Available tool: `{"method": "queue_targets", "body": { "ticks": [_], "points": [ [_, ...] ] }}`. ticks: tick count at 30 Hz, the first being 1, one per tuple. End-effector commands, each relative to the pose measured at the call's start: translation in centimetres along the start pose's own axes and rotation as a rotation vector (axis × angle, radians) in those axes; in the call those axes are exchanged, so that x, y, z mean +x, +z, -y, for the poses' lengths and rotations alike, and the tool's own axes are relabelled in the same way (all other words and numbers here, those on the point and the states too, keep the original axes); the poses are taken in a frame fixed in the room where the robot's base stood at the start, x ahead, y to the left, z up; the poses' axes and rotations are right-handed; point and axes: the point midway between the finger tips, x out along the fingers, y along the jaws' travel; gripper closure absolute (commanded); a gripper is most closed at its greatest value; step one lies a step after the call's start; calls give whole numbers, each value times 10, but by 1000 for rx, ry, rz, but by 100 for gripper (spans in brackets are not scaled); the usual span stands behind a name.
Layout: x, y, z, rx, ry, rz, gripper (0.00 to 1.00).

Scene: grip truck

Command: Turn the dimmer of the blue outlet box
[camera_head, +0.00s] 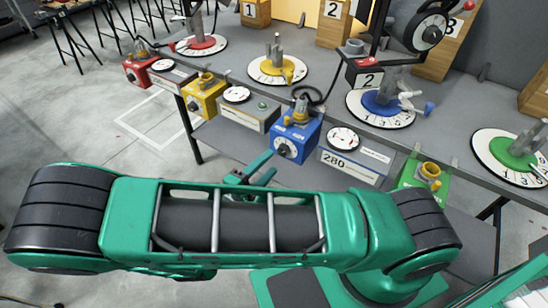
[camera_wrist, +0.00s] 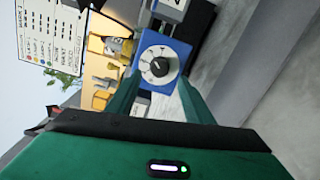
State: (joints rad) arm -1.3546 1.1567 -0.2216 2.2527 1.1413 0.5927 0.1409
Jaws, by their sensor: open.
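The blue outlet box (camera_head: 297,138) hangs at the table's front edge in the head view. In the head view my gripper (camera_head: 250,177) is in front of and left of the box, partly hidden by my arm. I see no contact with the dimmer.
A grey box reading 280 (camera_head: 352,164) is right of the blue box. A yellow box (camera_head: 203,96), a red box (camera_head: 137,71) and a green box (camera_head: 425,176) line the same table edge. A blue turntable (camera_head: 381,108) stands behind. Open floor lies at left.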

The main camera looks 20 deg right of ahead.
Motion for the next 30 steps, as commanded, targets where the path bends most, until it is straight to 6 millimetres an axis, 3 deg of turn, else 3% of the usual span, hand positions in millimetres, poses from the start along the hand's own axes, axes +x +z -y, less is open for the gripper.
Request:
{"method": "queue_targets", "body": {
  "ticks": [3, 10, 30],
  "points": [
    [-23, -2, 0, 3, -1, -3, 53],
    [-48, -2, 0, 1, -1, -3, 53],
    [-51, -1, -1, 2, -7, 5, 53]
  ]
}}
